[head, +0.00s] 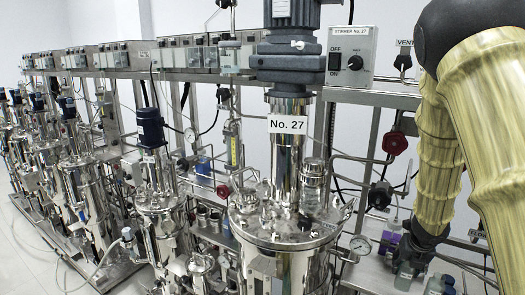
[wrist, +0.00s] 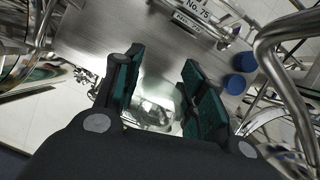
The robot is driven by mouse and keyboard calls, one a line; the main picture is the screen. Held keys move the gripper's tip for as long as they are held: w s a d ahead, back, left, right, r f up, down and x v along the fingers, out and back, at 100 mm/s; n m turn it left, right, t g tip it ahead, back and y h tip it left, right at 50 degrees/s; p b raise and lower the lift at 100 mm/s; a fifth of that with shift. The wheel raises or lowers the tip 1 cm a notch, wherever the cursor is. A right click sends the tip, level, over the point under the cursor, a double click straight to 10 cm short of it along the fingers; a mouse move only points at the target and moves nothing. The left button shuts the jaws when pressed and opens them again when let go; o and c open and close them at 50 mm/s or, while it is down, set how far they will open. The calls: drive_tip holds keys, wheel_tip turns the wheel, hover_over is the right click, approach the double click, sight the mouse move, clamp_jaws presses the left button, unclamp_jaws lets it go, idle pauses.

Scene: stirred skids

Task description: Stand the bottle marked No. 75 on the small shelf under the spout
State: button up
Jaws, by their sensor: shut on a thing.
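My gripper (wrist: 162,56) reaches down at the lower right of the head view (head: 408,262). In the wrist view its two green-padded fingers stand apart, shut on a clear, glassy thing (wrist: 152,103) that looks like a bottle. No mark on it can be read. A white label reading No. 75 (wrist: 198,10) is on a shiny metal part ahead of the fingers. Small bottles (head: 436,285) stand beside my gripper in the head view; their marks are too small to read. I cannot make out the spout or the small shelf.
A steel vessel marked No. 27 (head: 287,125) stands left of my arm, with a stirrer control box (head: 351,55) above. More vessels line up to the left.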

sight(403, 272)
drive_tip(key=shift+w+f, duration=0.3)
drive_tip(key=shift+f, duration=0.1)
drive_tip(key=shift+d+f+b, duration=0.1)
drive_tip(key=shift+f+b, duration=0.65)
drive_tip(key=shift+f, duration=0.6)
drive_tip(key=shift+p+v, duration=0.4)
drive_tip(key=shift+v, duration=0.8)
drive_tip(key=shift+s+r, duration=0.2)
drive_tip(key=shift+r, duration=1.1)
drive_tip(key=shift+v, duration=2.35)
